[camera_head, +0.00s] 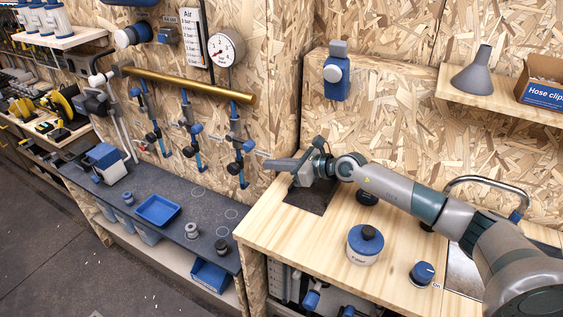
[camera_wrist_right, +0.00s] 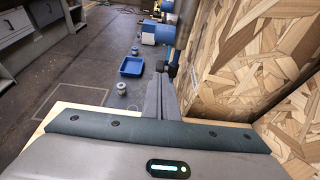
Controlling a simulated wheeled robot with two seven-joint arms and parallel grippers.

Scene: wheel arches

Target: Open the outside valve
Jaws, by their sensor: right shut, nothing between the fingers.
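A brass pipe (camera_head: 190,86) runs along the chipboard wall. Several blue drop lines hang from it, each with a dark and blue valve: a left one (camera_head: 153,135), a middle one (camera_head: 196,128) and a right one (camera_head: 247,146). The right valve is the closest to my right gripper (camera_head: 272,164), which is at the left end of the wooden bench, below and right of that valve and apart from it. In the right wrist view the gripper's fingers (camera_wrist_right: 160,97) are together and empty. A dark valve part (camera_wrist_right: 173,68) shows just past the fingertips. I cannot tell how the handles are turned. My left gripper is not seen.
A chipboard wall corner stands close on the right of my gripper. The wooden bench (camera_head: 315,255) holds a blue-lidded pot (camera_head: 364,245) and a blue knob (camera_head: 422,273). The lower dark shelf (camera_head: 215,205) holds a blue tray (camera_head: 157,210) and small fittings. A gauge (camera_head: 226,49) hangs above.

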